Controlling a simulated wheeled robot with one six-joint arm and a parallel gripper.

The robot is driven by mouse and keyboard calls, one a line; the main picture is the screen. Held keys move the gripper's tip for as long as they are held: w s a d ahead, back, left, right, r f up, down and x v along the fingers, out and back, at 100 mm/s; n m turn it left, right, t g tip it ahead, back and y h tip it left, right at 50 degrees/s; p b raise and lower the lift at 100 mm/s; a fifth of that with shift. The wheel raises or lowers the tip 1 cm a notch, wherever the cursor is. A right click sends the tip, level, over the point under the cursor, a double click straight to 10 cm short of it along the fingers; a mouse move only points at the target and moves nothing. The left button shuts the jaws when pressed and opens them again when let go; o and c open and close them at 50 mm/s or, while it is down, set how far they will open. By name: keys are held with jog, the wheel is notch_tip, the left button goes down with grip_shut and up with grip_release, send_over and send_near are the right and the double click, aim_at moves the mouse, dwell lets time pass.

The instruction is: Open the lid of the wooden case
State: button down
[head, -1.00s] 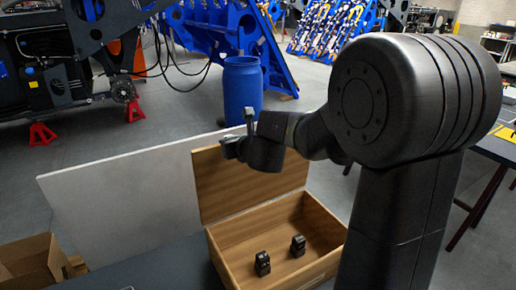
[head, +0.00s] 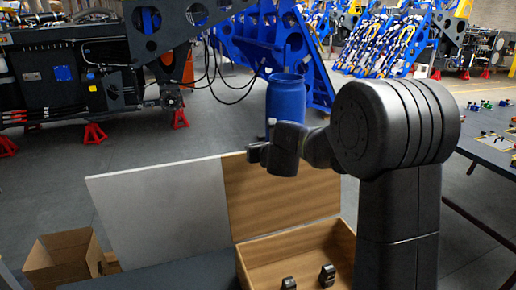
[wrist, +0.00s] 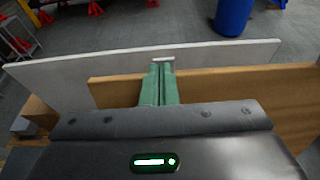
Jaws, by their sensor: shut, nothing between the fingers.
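The wooden case (head: 285,247) stands open at the lower middle of the head view, with its near part cut off by the picture edge. Its lid (head: 290,198) stands up at the back, roughly upright. My gripper (head: 255,152) is by the upper edge of the lid, and in the head view it overlaps that edge. In the wrist view the green fingers (wrist: 160,75) are together and empty, in front of the lid's top edge (wrist: 215,82). I cannot tell whether they touch it.
Two small black objects (head: 327,275) sit inside the case. A pale panel (head: 155,215) stands beside and behind the lid. An open cardboard box (head: 65,260) is at the lower left. A blue barrel (head: 286,98) stands on the floor beyond. A table (head: 490,150) is at right.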

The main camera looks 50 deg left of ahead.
jog(key=v, duration=1.3)
jog(key=shift+s+d, duration=0.2)
jog(key=shift+d, duration=0.15)
jog(key=shift+r, duration=0.1)
jog(key=x, duration=1.4)
jog(key=shift+d+r, duration=0.1)
jog(key=shift+d, duration=0.05)
